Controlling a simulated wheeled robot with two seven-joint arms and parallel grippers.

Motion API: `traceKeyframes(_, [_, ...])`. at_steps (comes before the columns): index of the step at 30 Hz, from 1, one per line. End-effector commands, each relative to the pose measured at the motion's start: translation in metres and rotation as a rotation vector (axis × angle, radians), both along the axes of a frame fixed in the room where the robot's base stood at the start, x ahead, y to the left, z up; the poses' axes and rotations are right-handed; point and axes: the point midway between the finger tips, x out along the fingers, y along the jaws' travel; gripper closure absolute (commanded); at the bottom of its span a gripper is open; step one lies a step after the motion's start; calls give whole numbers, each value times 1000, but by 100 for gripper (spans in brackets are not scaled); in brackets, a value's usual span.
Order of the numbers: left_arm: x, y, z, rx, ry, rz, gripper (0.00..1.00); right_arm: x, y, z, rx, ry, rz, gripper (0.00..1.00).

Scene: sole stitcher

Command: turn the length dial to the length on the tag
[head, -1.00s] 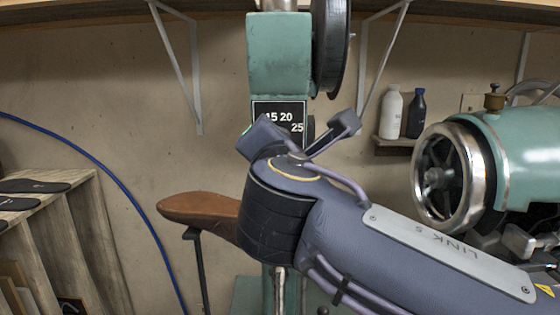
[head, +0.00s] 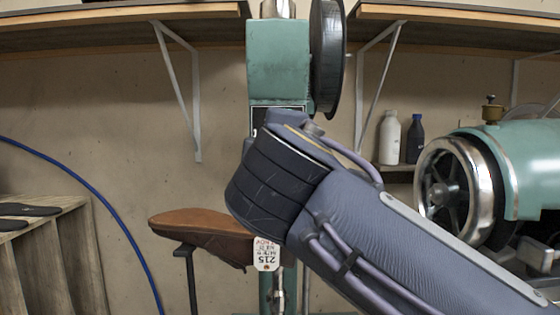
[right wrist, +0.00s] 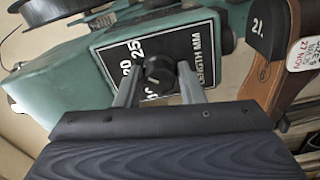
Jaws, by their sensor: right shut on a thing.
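The length dial is a black round knob (right wrist: 158,68) on a black plate (right wrist: 200,56) with white figures. In the right wrist view, 20 and 25 and "LENGTH MM" are readable; another figure is partly hidden. My right gripper (right wrist: 157,73) is shut on the knob, one grey finger on each side. Which figure the knob points to I cannot tell. In the head view my right arm covers the dial. My left gripper is not in view.
The green machine head (head: 278,68) carries a black spool (head: 327,58) above the dial. A green machine with a chrome handwheel (head: 455,190) stands at right. Two bottles (head: 390,138) stand on a small shelf. A wooden rack (head: 50,260) is at left.

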Motion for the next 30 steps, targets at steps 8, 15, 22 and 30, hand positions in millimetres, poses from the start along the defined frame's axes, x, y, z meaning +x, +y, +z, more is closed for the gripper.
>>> traceKeyframes(8, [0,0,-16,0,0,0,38,0,1,-4,211,1,-1,88])
traceKeyframes(15, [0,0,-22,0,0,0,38,0,1,-3,324,2,-1,88])
traceKeyframes(22, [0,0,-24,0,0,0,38,0,1,-3,371,2,-1,88])
traceKeyframes(30, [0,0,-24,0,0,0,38,0,1,-2,379,2,-1,88])
